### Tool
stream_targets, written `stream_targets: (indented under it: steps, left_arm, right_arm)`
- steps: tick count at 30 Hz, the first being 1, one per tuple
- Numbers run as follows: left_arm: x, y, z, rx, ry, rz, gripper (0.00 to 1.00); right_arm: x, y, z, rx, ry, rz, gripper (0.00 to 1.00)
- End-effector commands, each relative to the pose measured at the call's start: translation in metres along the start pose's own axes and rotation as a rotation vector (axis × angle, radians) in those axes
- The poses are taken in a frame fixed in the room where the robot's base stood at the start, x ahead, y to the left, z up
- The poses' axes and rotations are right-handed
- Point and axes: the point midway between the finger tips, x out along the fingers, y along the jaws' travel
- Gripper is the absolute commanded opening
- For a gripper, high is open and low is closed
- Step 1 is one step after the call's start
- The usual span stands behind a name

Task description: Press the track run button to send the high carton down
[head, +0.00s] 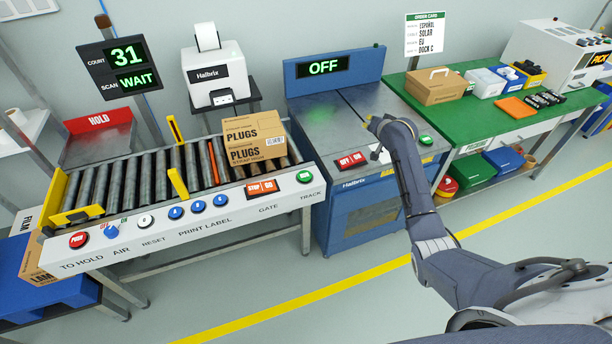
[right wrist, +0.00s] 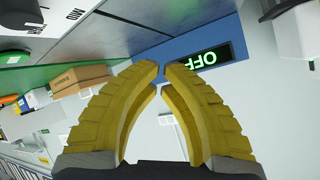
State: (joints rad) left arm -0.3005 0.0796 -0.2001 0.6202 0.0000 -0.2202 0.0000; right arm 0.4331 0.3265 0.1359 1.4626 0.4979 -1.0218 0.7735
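A brown carton (head: 258,153) marked PLUGS on two faces stands on the rollers near the conveyor's right end. The green button (head: 304,177) above the word TRACK is at the right end of the conveyor's front panel; nothing touches it. My right gripper (head: 369,120) is above the blue cabinet, to the right of and higher in the picture than that button. In the right wrist view its yellow fingers (right wrist: 162,68) are bowed, with tips almost together and nothing held between them. My left gripper is not in view.
The GATE switch (head: 262,187) and blue PRINT LABEL buttons (head: 198,206) are left of the TRACK button. The blue cabinet (head: 360,215) carries its own red switch (head: 352,160), green button (head: 425,139) and OFF display (head: 323,67). A display (head: 127,68) reads 31 and WAIT.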

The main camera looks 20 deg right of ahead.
Motion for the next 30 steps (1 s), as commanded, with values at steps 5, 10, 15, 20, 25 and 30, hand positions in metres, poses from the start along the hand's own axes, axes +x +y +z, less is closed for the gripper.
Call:
stream_targets:
  steps: [5, 10, 15, 20, 25, 30]
  left_arm:
    - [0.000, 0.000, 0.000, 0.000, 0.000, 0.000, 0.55]
    - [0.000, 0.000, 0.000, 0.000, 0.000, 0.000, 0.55]
    - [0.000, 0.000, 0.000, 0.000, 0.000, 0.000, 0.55]
    - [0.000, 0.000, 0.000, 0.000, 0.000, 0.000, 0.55]
    - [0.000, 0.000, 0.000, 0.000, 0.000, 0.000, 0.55]
    - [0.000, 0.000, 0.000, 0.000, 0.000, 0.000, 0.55]
  right_arm:
    - [-0.005, -0.069, 0.037, 0.044, -0.132, -0.041, 0.00]
    - [-0.018, -0.127, 0.077, 0.070, -0.262, -0.053, 0.00]
    - [-0.037, -0.172, 0.113, 0.077, -0.371, -0.041, 0.00]
    - [-0.053, -0.201, 0.140, 0.071, -0.442, -0.020, 0.00]
    - [-0.065, -0.217, 0.157, 0.061, -0.484, -0.001, 0.00]
    - [-0.070, -0.222, 0.163, 0.058, -0.498, 0.009, 0.00]
